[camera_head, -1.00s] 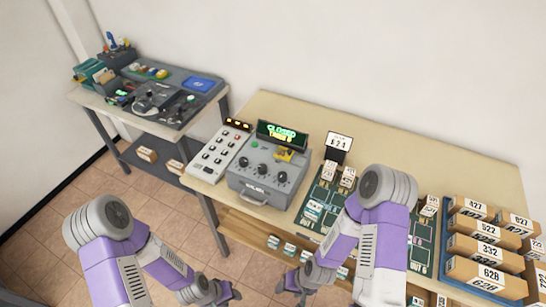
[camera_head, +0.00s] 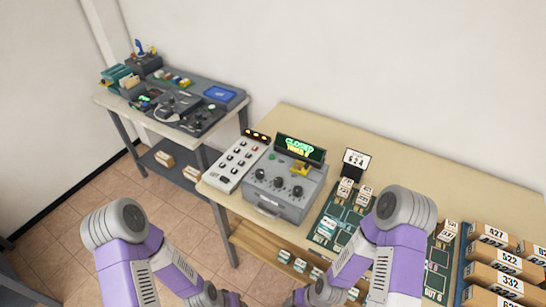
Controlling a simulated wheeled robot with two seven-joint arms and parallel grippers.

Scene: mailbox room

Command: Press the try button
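A grey control box (camera_head: 278,207) stands on the beige table, with three dark knobs (camera_head: 278,182) on its top. A small green button (camera_head: 272,156) and a yellow part (camera_head: 299,168) are also on it. Its display (camera_head: 299,147) reads "CLOSED" in green above a blurred yellow line. A pale button panel (camera_head: 236,165) with white and reddish buttons stands at its left. No label "try" is legible. My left gripper (camera_head: 232,301) and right gripper (camera_head: 296,299) are at the bottom edge, in front of the table, apart from the box; their fingertips are mostly cut off.
A green board (camera_head: 340,216) with small numbered blocks lies right of the box, partly behind my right arm. Numbered brown boxes (camera_head: 495,262) stand at the far right. A second table (camera_head: 110,101) with devices stands at the left.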

